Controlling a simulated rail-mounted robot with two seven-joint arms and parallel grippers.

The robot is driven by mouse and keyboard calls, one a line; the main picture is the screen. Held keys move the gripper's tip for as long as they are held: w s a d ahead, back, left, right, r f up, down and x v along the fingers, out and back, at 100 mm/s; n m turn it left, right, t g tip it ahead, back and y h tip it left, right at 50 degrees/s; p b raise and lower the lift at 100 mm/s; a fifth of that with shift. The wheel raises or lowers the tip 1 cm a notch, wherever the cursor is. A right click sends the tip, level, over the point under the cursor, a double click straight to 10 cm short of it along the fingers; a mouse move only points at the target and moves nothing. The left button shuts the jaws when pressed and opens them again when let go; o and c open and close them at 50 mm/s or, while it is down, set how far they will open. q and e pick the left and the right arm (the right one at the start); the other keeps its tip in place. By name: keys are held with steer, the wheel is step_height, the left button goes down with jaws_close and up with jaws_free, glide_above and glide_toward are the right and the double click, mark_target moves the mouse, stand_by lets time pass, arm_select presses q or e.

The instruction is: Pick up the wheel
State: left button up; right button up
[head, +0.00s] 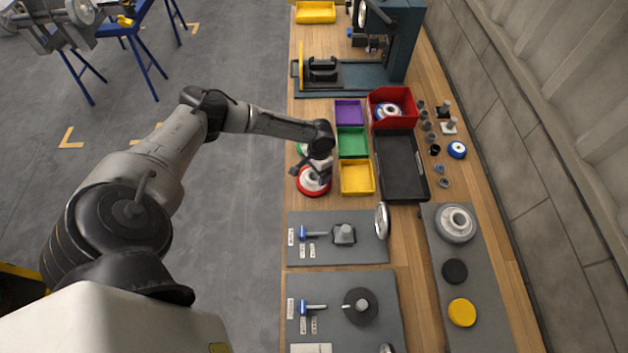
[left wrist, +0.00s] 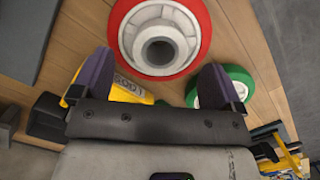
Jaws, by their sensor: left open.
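A red wheel (head: 314,187) with a pale hub lies on the wooden bench near its left edge. In the left wrist view the red wheel (left wrist: 200,20) is at the top, its hub bore facing the camera. A green wheel (head: 302,149) sits just beyond it, partly hidden by my arm; it also shows in the left wrist view (left wrist: 241,76), behind the right finger. My left gripper (head: 318,171) hangs close over the red wheel. Its purple-tipped fingers (left wrist: 155,76) are apart with nothing between them. My right gripper is not in view.
Purple (head: 348,110), green (head: 353,141) and yellow (head: 357,178) trays lie right of the gripper, beside a black tray (head: 402,165). A red bin (head: 392,96) holds a blue-rimmed wheel. Grey mats (head: 365,255) with parts lie nearer. Open floor is left of the bench.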

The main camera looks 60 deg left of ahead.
arm_select(q)
steer(key=shift+s+f, duration=0.1)
steer(key=shift+f, duration=1.05)
steer(key=c, duration=1.2)
steer(key=shift+c, duration=0.3)
steer(key=shift+r, duration=0.2)
